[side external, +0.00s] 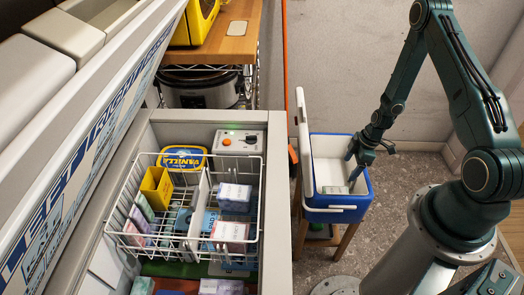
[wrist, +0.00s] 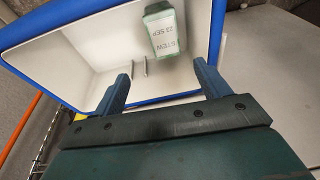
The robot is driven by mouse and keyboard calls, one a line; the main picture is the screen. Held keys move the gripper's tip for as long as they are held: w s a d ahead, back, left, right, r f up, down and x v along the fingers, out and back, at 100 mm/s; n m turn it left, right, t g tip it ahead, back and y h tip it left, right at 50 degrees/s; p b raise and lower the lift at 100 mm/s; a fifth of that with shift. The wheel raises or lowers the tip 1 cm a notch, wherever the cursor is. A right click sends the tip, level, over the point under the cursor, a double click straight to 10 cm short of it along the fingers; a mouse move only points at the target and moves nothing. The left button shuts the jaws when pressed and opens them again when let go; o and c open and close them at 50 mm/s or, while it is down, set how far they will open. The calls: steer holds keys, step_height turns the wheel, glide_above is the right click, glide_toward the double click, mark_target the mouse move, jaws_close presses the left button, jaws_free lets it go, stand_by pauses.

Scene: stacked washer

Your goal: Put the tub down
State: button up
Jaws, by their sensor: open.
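A small tub (wrist: 166,32) with a pale green body and a label reading "STEW 23 SEP" rests inside the blue and white cooler (wrist: 100,60) in the wrist view. The tub lies beyond my fingertips, apart from them. In the side view the open cooler (side external: 340,208) stands on a wooden stand, and a small greyish patch low inside it may be the tub. My gripper (side external: 354,168) reaches over the cooler's right side with its fingers inside the opening. In the wrist view my gripper (wrist: 162,78) is open, with nothing between its fingers.
An open chest freezer holds a white wire basket (side external: 150,234) with a yellow vanilla tub (side external: 183,157), a yellow box (side external: 156,187) and several cartons. A control box (side external: 238,141) sits at its back edge. The cooler's raised lid (side external: 304,140) stands on its left side.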

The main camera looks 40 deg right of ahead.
steer(key=w+a+r+m+h, duration=0.1)
steer(key=a+r, duration=0.2)
steer(key=r, duration=0.7)
steer(key=w+a+r+m+t, duration=0.1)
steer(key=w+a+r, duration=0.15)
steer(key=r, duration=0.85)
steer(key=w+a+r+m+h, duration=0.1)
steer(key=a+r, duration=0.2)
steer(key=r, duration=0.7)
steer(key=s+a+r+m+t, duration=0.1)
steer(key=s+a+r+m, duration=0.2)
steer(key=s+a+r, duration=0.2)
steer(key=s+a+r+m+t, duration=0.2)
steer(key=s+a+r, duration=0.3)
steer(key=s+r, duration=0.5)
steer(key=shift+s+r+m, duration=0.3)
steer(key=shift+s+m, duration=0.1)
steer(key=shift+s, duration=0.8)
